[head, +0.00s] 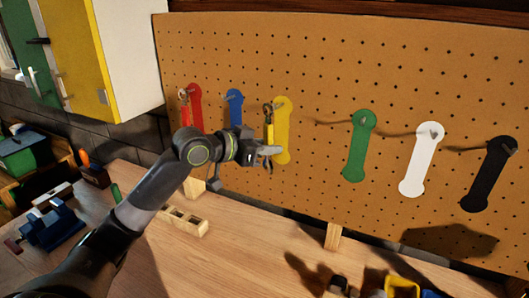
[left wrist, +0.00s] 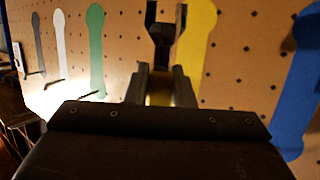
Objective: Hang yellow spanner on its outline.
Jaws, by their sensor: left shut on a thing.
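My left gripper (head: 266,152) is shut on the yellow spanner (head: 268,117), which stands upright with its dark metal head above the fingers. The yellow outline (head: 283,127) is on the pegboard just right of the spanner in the head view. In the left wrist view the spanner (left wrist: 161,38) rises from between the fingers (left wrist: 160,90), with the yellow outline (left wrist: 198,45) behind and to its right. I cannot tell whether the spanner's head touches the peg. My right gripper is not in view.
The pegboard (head: 330,60) also has red (head: 195,110), blue (head: 235,108), green (head: 357,150), white (head: 418,165) and black (head: 487,180) outlines. A spanner hangs at the red one. Pegs stick out at several outlines. A wooden block (head: 184,221) and a blue vise (head: 48,225) sit on the bench.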

